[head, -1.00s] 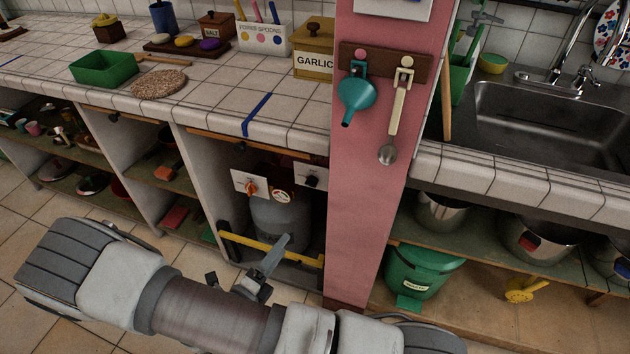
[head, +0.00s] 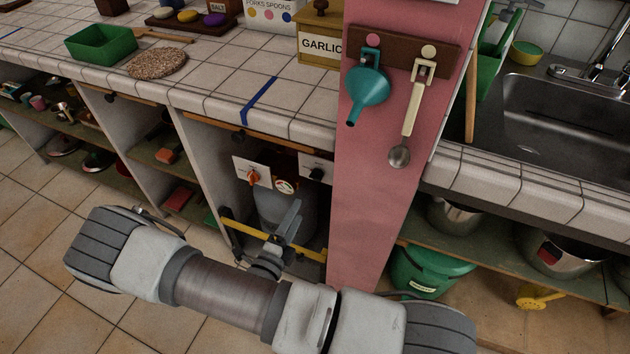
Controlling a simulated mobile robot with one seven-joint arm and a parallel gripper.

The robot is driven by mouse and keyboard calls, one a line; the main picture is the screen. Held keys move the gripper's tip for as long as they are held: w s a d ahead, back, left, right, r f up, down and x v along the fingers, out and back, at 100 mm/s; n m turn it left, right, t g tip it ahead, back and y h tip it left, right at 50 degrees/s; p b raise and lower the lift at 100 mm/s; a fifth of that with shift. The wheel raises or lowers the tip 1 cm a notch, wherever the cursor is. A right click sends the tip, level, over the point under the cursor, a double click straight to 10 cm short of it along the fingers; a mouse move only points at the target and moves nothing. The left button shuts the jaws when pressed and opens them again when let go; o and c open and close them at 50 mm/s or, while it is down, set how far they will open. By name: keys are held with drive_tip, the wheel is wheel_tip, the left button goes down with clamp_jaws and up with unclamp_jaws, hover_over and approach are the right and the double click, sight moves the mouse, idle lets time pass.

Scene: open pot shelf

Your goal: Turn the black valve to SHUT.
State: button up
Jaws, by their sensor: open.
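The black valve (head: 317,174) is a small dark knob on a white plate (head: 309,163) at the back of the open bay under the counter, beside the pink pillar. Its lettering is too small to read, so I cannot tell its setting. An orange valve (head: 253,178) sits on a second white plate to its left, with a round gauge (head: 286,186) between them. My gripper (head: 292,212) is in front of the bay, below and to the left of the black valve and apart from it. It is open, with nothing seen between its fingers.
A grey cylinder (head: 271,211) stands behind a yellow bar (head: 245,237) across the bay. The pink pillar (head: 375,205) closes off the right side. The tiled counter edge (head: 225,109) overhangs above. A teal funnel (head: 367,90) and a spoon (head: 409,125) hang on the pillar.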

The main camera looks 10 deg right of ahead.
sight(315, 180)
drive_tip(key=b+x, duration=0.2)
drive_tip(key=x, duration=1)
drive_tip(key=shift+w+d, duration=0.2)
drive_tip(key=shift+w, duration=0.1)
clamp_jaws()
